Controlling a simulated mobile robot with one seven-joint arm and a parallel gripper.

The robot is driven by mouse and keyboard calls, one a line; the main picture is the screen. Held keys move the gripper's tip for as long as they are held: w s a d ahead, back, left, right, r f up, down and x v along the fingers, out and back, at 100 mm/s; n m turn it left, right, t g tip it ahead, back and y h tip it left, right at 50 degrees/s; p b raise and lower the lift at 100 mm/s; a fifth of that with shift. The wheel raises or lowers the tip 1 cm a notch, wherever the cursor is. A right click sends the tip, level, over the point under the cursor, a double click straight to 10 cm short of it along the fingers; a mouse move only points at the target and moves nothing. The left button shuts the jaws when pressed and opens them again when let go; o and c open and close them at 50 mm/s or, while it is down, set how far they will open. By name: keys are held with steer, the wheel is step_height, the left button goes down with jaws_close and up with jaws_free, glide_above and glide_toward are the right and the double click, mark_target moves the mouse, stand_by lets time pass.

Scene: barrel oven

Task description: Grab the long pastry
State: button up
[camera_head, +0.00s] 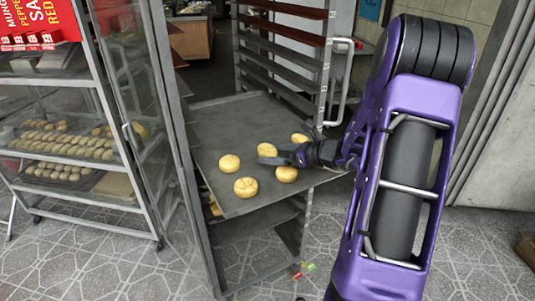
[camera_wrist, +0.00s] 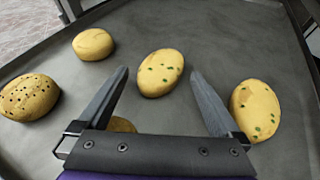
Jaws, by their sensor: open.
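Several golden pastries lie apart on a dark tray (camera_head: 215,130). In the wrist view, an oval pastry with green specks (camera_wrist: 160,73) lies ahead of and between my fingertips. A longer-looking green-specked pastry (camera_wrist: 255,110) lies to the right of my right finger. A dark-dotted pastry (camera_wrist: 28,97) and a plain round one (camera_wrist: 93,44) lie to the left. Another pastry (camera_wrist: 122,125) is mostly hidden behind my gripper's base. My gripper (camera_wrist: 158,76) is open and empty. In the head view, my gripper (camera_head: 282,156) is over the tray's right part, close to an oval pastry (camera_head: 267,150).
The tray sticks out of a metal rack (camera_head: 290,75) with more shelves above. A glass door (camera_head: 140,130) and a rack of baked goods (camera_head: 65,145) stand at the left. The tray's left and far areas are bare.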

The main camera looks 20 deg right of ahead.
steer(key=c, duration=1.4)
steer(key=shift+r, duration=0.1)
